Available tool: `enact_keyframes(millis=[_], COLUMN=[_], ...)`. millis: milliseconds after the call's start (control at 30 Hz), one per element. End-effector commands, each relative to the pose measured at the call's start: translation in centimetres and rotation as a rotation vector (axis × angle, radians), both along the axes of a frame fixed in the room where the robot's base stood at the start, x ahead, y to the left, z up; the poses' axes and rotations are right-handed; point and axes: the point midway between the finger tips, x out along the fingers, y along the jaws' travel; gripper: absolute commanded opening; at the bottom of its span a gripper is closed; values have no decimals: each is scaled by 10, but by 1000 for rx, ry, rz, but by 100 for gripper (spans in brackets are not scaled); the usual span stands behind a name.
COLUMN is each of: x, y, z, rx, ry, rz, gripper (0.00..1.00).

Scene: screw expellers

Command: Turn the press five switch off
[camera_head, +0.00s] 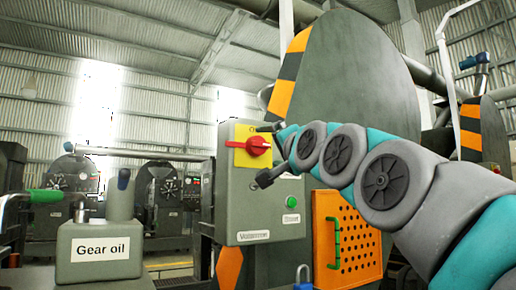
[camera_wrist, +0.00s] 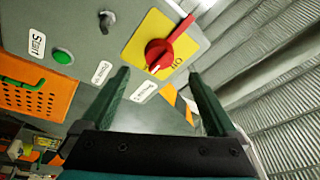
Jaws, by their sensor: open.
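A red rotary switch (camera_head: 257,145) sits on a yellow plate (camera_head: 240,157) at the top of a grey control box (camera_head: 226,190). Its handle lies roughly level, pointing left in the head view. In the wrist view the red switch (camera_wrist: 171,45) is ahead of the fingers, its handle slanting up to the right, with "ON" lettering beside it on the plate. My gripper (camera_head: 265,152) is open in front of the switch, one finger above and one below it. In the wrist view my gripper (camera_wrist: 159,74) has nothing between its fingers.
A green start button (camera_head: 292,201) is below the switch. An orange perforated guard (camera_head: 347,240) with a green handle stands to the right. A grey gear oil can (camera_head: 100,250) is at the left front. Other machines (camera_head: 160,195) stand behind.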

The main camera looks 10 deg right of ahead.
Motion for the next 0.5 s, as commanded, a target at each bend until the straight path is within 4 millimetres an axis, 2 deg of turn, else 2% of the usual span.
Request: enact_keyframes(millis=[500], x=[60], y=[8], z=[12], rx=[-1], ry=[5], rz=[2], gripper=[94])
